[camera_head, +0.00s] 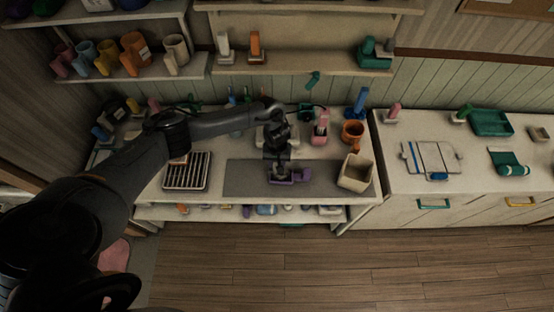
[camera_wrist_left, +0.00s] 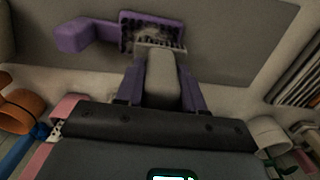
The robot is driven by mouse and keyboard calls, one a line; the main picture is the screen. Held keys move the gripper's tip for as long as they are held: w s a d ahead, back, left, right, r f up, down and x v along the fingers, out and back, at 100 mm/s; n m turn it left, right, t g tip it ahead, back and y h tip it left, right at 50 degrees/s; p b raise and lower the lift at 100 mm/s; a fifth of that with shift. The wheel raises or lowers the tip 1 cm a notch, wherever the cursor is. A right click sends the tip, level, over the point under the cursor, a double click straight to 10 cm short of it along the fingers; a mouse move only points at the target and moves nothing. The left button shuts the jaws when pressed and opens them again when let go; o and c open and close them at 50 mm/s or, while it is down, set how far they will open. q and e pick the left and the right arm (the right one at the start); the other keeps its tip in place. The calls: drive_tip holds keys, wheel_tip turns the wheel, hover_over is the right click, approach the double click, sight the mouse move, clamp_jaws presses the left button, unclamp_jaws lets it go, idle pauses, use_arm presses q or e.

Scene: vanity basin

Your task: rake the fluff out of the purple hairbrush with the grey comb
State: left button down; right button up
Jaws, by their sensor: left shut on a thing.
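The purple hairbrush (camera_head: 301,175) lies on the dark grey mat (camera_head: 240,178). In the left wrist view its bristle head (camera_wrist_left: 128,36) is at the top centre, with its handle (camera_wrist_left: 84,35) to the left. Pale grey fluff (camera_wrist_left: 150,33) sits among the bristles. My left gripper (camera_wrist_left: 160,88) is shut on the grey comb (camera_wrist_left: 160,75). The comb's toothed end overlaps the near edge of the bristle head; whether the teeth touch the bristles I cannot tell. In the head view my left gripper (camera_head: 279,166) is just above the brush head and largely covers the comb.
A cream square bin (camera_head: 355,171) stands to the right on the counter. A slatted rack (camera_head: 187,171) is at the left. A pink holder (camera_head: 320,138) and an orange pot (camera_head: 352,132) stand behind. The mat's left part is clear.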

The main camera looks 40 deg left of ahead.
use_arm(q)
drive_tip(key=shift+s+d+f, duration=0.1)
drive_tip(key=shift+s+d, duration=0.4)
drive_tip(key=shift+s, duration=0.15)
drive_tip(key=shift+a+f, duration=0.1)
drive_tip(key=shift+a, duration=0.05)
drive_tip(key=shift+s+d, duration=0.5)
drive_tip(key=shift+d, duration=0.05)
drive_tip(key=shift+s+d, duration=0.25)
drive_tip(key=shift+s, duration=0.05)
drive_tip(key=shift+r, duration=0.25)
drive_tip(key=shift+w+r, duration=0.1)
drive_tip(key=shift+r, duration=0.65)
drive_tip(key=shift+r, duration=0.15)
